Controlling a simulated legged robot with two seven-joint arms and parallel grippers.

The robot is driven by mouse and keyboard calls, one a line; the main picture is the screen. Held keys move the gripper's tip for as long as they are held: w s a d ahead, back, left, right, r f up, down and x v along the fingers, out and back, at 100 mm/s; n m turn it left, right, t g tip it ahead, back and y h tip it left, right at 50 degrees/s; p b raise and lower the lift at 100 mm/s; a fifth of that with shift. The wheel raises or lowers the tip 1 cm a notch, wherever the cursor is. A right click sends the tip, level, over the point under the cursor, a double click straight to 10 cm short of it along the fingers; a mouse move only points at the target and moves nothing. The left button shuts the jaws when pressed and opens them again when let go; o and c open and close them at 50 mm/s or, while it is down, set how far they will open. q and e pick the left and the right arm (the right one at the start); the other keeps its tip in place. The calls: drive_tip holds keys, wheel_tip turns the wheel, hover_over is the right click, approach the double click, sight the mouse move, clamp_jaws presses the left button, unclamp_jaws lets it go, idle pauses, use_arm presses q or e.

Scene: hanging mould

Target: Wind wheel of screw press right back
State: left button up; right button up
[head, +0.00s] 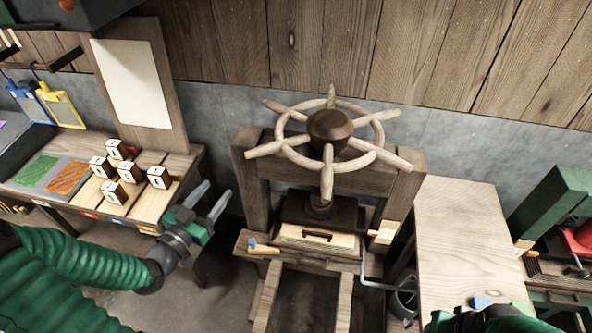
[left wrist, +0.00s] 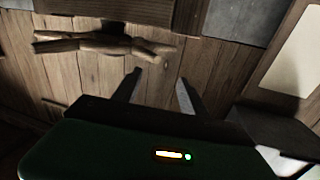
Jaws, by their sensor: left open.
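The screw press (head: 320,200) stands in the middle of the head view, with a wooden frame and a dark platen. Its spoked wooden wheel (head: 376,135) sits on top around a dark round hub (head: 331,128). My left gripper (head: 212,198) is open and empty, to the left of the press and apart from the wheel. The left wrist view shows its two spread fingers (left wrist: 157,90), with the wheel (left wrist: 100,43) beyond them at upper left. Of my right arm only a green part shows at the bottom right edge; its gripper jaws cannot be made out.
A bench (head: 60,195) with several small white-topped blocks (head: 115,150) and coloured pads stands at left. A pale wooden table (head: 460,230) and a green machine (head: 560,205) are at right. A crank handle (head: 372,283) sticks out at the press's front right. A plank wall rises behind.

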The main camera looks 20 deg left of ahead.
use_arm(q)
drive_tip(key=s+p, duration=0.4)
drive_tip(key=s, duration=1.2)
drive_tip(key=shift+s+d+r, duration=0.15)
drive_tip(key=shift+s+d, duration=0.1)
drive_tip(key=shift+s, duration=0.15)
drive_tip(key=shift+d, duration=0.1)
drive_tip(key=shift+c, duration=0.2)
use_arm(e)
drive_tip(key=r, duration=0.4)
drive_tip(key=shift+d+r, duration=0.2)
drive_tip(key=shift+d, duration=0.15)
